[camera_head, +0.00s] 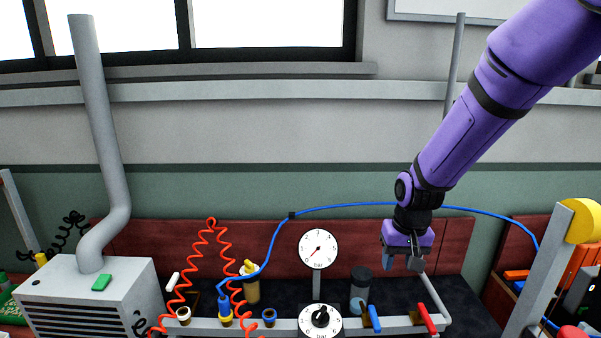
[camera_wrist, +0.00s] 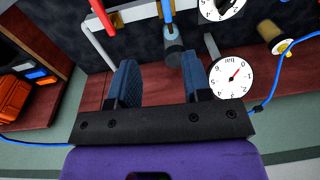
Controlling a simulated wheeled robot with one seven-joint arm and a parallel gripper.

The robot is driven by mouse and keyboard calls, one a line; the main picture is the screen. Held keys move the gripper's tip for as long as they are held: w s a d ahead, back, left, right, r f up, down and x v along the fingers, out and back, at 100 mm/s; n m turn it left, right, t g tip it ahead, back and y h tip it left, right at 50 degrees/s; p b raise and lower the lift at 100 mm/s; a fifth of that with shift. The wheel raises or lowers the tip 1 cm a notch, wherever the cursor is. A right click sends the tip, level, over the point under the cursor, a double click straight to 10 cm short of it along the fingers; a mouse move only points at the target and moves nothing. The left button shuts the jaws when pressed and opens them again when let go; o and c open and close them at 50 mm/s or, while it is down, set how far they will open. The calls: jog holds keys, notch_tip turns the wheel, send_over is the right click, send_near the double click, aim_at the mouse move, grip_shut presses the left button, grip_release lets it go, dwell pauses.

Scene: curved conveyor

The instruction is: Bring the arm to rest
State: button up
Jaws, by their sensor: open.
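My gripper (camera_head: 403,262) hangs at the end of my purple arm, right of the middle in the head view. It is above the right part of a dark bench with a dark red back panel (camera_head: 440,240). In the wrist view its two blue-grey fingers (camera_wrist: 160,88) stand well apart. Nothing shows between the fingertips but the scene behind. My gripper looks apart from the grey cylinder (camera_head: 360,290) to its left, though the depth gap is hard to judge.
A pressure gauge (camera_head: 318,249) and a dial (camera_head: 320,320) stand at the bench middle. A grey rail (camera_head: 270,327) carries blue and red levers (camera_head: 427,318). A blue hose (camera_head: 340,207) arches behind my wrist. A coiled red hose (camera_head: 190,262) and a grey machine (camera_head: 85,285) are left.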

jog(key=s+d+r+t, duration=0.1)
jog(key=s+d+r, duration=0.1)
jog(key=s+r, duration=0.45)
jog(key=s+d+r+t, duration=0.1)
jog(key=s+d+r, duration=0.25)
jog(key=r, duration=0.55)
jog(key=s+d+r+t, duration=0.1)
jog(key=s+r, duration=0.2)
jog(key=s, duration=0.4)
jog(key=s+d+r+t, duration=0.1)
jog(key=s+r, duration=0.2)
jog(key=s, duration=0.4)
jog(key=shift+d+r+h, duration=0.15)
jog(key=shift+d+h, duration=0.15)
jog(key=shift+d, duration=0.05)
